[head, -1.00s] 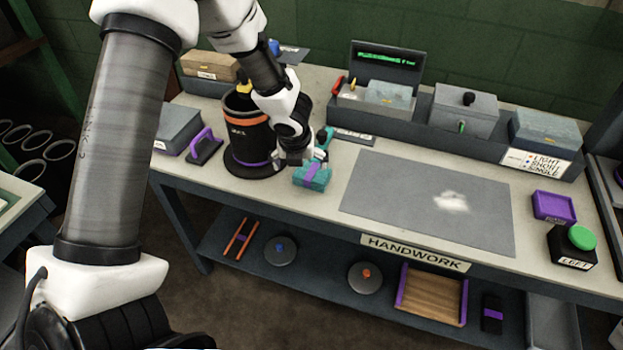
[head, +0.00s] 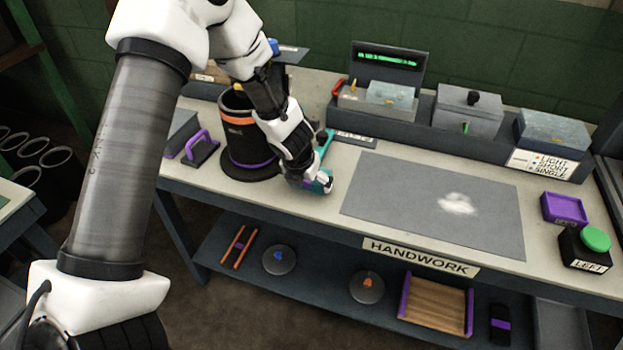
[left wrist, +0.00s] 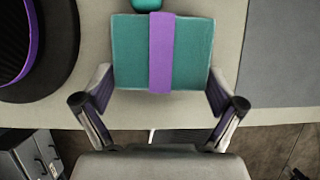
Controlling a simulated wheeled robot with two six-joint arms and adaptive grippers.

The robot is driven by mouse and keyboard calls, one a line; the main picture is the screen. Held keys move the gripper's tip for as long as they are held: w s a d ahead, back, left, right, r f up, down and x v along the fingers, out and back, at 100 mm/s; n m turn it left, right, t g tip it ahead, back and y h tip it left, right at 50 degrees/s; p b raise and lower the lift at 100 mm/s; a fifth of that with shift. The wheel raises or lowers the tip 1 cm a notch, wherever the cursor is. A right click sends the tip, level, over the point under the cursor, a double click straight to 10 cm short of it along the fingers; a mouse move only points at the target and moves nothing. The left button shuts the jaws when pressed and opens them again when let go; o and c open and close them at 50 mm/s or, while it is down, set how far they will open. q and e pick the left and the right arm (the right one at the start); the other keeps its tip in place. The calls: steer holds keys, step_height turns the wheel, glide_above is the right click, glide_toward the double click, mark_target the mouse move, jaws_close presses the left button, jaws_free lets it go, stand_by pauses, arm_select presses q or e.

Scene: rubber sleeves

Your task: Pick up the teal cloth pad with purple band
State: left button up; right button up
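The teal cloth pad with a purple band lies on the bench near its front edge. In the left wrist view the pad (left wrist: 192,52) is ahead of my left gripper (left wrist: 158,80), whose two fingers stand open, one at each side of the pad's near end. I cannot tell if either finger touches it. In the head view my left gripper (head: 318,187) is low over the pad and hides most of it. My right gripper is not in view.
A black pot with orange and purple bands (head: 245,140) stands close left of the gripper. A teal-handled tool (head: 326,142) lies just behind the pad. A grey mat (head: 400,190) lies to the right. A purple-handled block (head: 199,150) stands further left.

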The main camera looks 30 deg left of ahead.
arm_select(q)
steer(key=c, duration=0.3)
step_height(320, 180, up, 10)
steer(key=p, duration=0.7)
steer(key=shift+r, duration=0.1)
steer(key=o, duration=0.6)
steer(key=shift+c, duration=0.2)
steer(key=c, duration=0.5)
steer(key=shift+o, duration=0.2)
